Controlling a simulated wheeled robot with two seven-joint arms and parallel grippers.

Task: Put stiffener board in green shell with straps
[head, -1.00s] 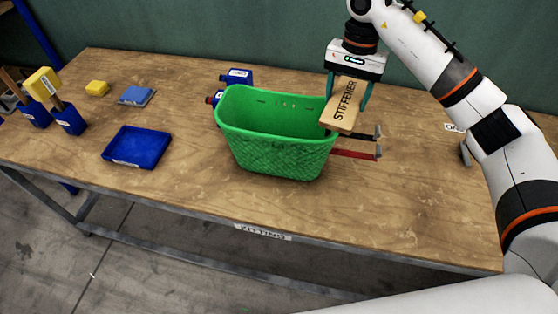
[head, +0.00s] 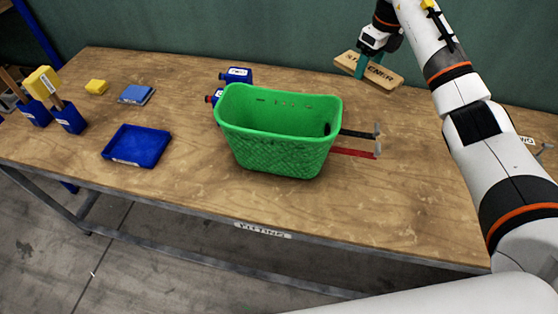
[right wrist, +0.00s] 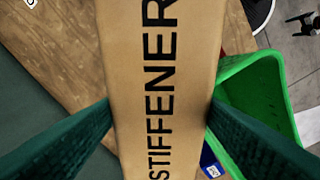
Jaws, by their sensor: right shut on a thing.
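The stiffener board (head: 385,77) is a tan slab lettered "STIFFENER". My right gripper (head: 365,65) is shut on it and holds it in the air behind and to the right of the green shell (head: 275,155). In the right wrist view the board (right wrist: 160,60) fills the middle between the two green fingers, and the shell (right wrist: 265,95) shows to its right. The shell stands upright on the table, its inside visibly open. A black strap (head: 357,134) and a red strap (head: 352,153) stick out to its right. My left gripper is not in view.
The wooden table (head: 190,195) has free room in front and right of the shell. Blue items (head: 236,75) lie behind the shell.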

